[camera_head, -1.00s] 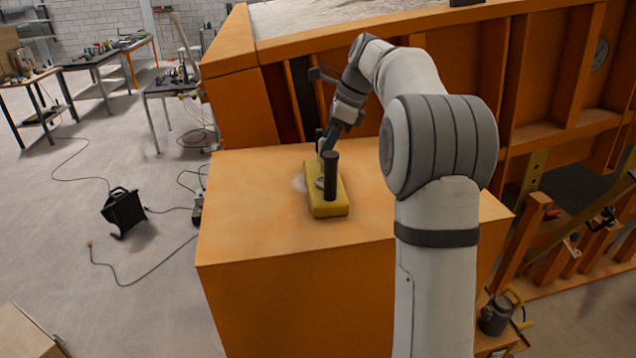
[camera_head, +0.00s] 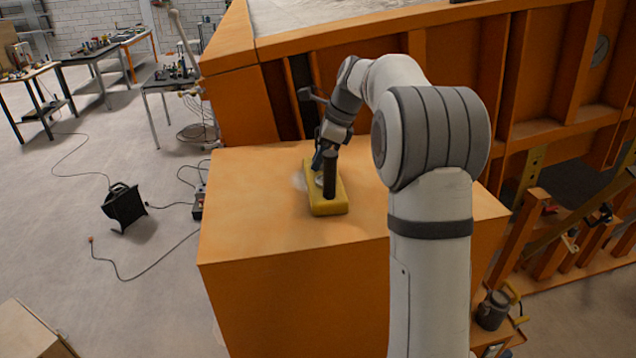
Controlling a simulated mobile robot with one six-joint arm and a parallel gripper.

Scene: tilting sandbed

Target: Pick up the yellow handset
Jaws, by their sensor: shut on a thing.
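The yellow handset (camera_head: 328,207) lies on top of the orange box (camera_head: 245,220). It is a long yellow block with a black upright stick (camera_head: 330,176) on it. My gripper (camera_head: 318,166) reaches down from the back onto the far part of the handset, behind the stick. It is shut on the handset there, though the fingertips are small and partly hidden. The handset appears to rest on the box top; I see no clear gap under it.
The large orange sandbed frame (camera_head: 410,130) rises behind the box. The box top is bare to the left and front of the handset. A black heater-like unit (camera_head: 124,207) and cables lie on the floor at left. Workbenches (camera_head: 100,60) stand at the back left.

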